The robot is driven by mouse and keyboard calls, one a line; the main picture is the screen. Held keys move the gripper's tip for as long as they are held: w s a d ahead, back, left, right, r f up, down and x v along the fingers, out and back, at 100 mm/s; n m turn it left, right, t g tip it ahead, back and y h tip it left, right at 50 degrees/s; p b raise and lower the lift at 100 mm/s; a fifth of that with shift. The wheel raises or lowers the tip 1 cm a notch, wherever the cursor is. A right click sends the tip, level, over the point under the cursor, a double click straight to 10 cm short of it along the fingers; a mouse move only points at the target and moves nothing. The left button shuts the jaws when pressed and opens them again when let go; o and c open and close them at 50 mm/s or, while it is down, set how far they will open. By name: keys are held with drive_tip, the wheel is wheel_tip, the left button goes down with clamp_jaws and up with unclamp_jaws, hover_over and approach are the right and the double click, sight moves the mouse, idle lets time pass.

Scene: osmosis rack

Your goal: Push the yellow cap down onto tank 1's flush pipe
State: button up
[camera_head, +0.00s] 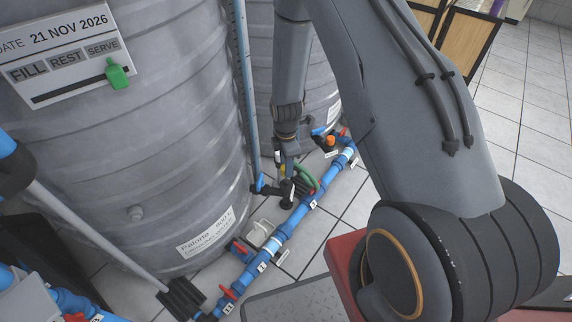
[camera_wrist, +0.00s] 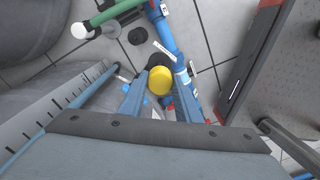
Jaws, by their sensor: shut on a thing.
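The yellow cap (camera_wrist: 159,80) is round and sits between the two fingertips of my gripper (camera_wrist: 160,88) in the wrist view. My gripper is shut on it. In the head view my gripper (camera_head: 286,167) points down beside the large grey tank (camera_head: 150,150), and only a sliver of the yellow cap (camera_head: 282,169) shows. Dark fittings lie just beyond the cap in the wrist view. The cap and fingers hide what is under it, so I cannot tell whether it touches the flush pipe.
A blue pipe run (camera_head: 278,238) with red-handled valves crosses the tiled floor below my gripper. A green hose (camera_head: 307,181) curves close by. A clear graduated tube (camera_head: 247,85) rises beside the tank. A second grey tank (camera_head: 310,110) stands behind.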

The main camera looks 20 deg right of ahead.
sight(287, 182)
drive_tip(key=shift+f+b, duration=2.05)
drive_tip(key=shift+f, duration=0.85)
drive_tip(key=shift+d+p, duration=0.1)
drive_tip(key=shift+p, duration=0.35)
drive_tip(key=shift+f, duration=0.45)
idle(0.5)
drive_tip(key=o, duration=1.1)
drive_tip(key=shift+r, duration=0.1)
